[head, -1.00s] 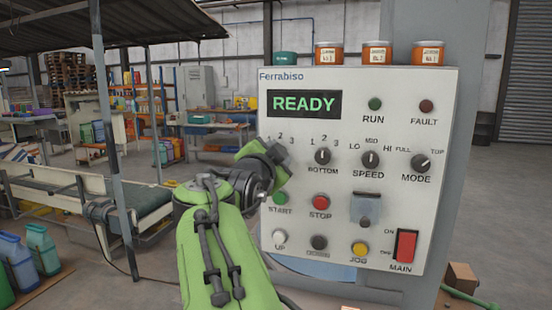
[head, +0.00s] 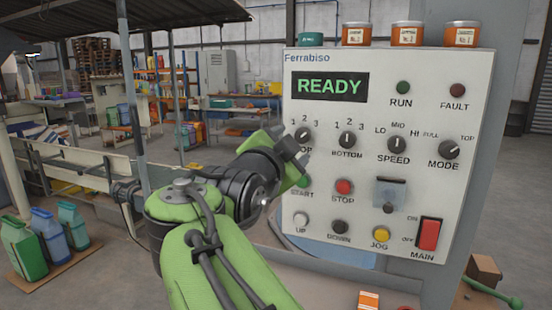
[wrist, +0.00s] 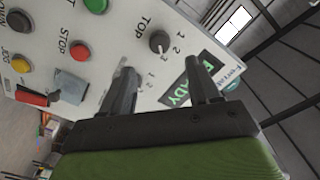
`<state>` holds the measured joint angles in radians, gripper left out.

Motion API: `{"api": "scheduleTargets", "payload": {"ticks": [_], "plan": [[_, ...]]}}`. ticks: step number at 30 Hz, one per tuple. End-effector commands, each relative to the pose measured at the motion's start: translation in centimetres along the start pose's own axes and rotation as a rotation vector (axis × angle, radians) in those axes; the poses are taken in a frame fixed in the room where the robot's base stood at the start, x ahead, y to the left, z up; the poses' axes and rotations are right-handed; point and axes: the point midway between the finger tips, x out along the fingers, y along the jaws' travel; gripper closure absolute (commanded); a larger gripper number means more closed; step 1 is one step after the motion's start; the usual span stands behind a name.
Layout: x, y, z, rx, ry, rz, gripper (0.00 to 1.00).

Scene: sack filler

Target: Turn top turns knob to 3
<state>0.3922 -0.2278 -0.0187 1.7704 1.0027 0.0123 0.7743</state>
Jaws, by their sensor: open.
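The TOP knob (head: 303,135) is a dark round knob on the panel's left side, with 1, 2 and 3 above it. In the head view its lower part is close behind my gripper (head: 291,150). In the wrist view the TOP knob (wrist: 159,41) shows whole, ahead of the gap between the fingertips. I cannot surely tell which number its mark points at. My gripper, in the wrist view (wrist: 160,68), is open and empty, its two fingers apart and not around the knob.
The BOTTOM knob (head: 347,140) sits just right of the TOP knob, then SPEED (head: 396,145) and MODE (head: 448,150). A red STOP button (head: 343,187) and red MAIN switch (head: 428,234) are lower. The display (head: 330,86) reads READY. Cans (head: 407,33) stand on top.

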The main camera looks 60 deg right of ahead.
Motion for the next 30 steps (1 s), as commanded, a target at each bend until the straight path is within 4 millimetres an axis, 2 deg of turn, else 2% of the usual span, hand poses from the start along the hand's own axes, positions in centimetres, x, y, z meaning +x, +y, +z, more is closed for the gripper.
{"api": "scheduleTargets", "payload": {"ticks": [3,6,10,14,30], "plan": [[-3.4,-0.1,0.0,0.001,-0.001,-0.005,0.39],[-5.7,-0.1,0.0,0.001,0.000,-0.004,0.39],[-7.5,0.0,0.0,0.000,0.000,-0.001,0.39],[-8.1,0.0,0.0,0.000,0.001,0.001,0.39],[-8.1,0.0,0.3,-0.010,-0.014,-0.003,0.39]]}}
